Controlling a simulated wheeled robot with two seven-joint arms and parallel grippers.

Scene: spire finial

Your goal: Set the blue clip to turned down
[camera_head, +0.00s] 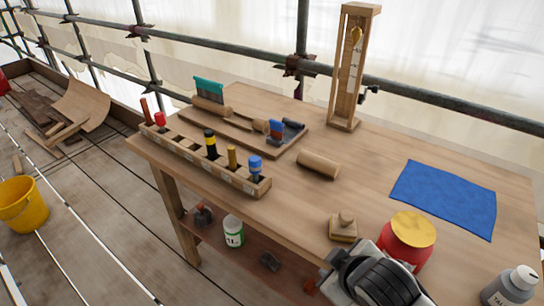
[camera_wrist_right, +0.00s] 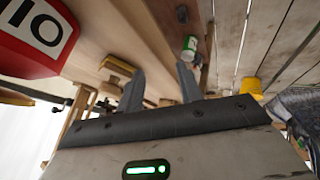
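What looks like the blue clip (camera_head: 276,130) stands on the right part of a wooden board (camera_head: 290,142) on the workbench, beside a turned wooden piece (camera_head: 240,121). It is small here, and I cannot tell whether it is turned up or down. My right gripper (camera_wrist_right: 157,82) shows in the right wrist view with its two fingers apart and nothing between them. In the head view the end of my right arm is at the bottom, over the near bench edge, well away from the clip. My left gripper is not in view.
A wooden rack (camera_head: 200,158) with several coloured tools stands in front of the board. A wooden cylinder (camera_head: 318,165), wooden block (camera_head: 343,228), red pot (camera_head: 406,241), blue cloth (camera_head: 445,198), grey bottle (camera_head: 510,287) and tall wooden frame (camera_head: 345,124) stand around. Bare bench lies between them.

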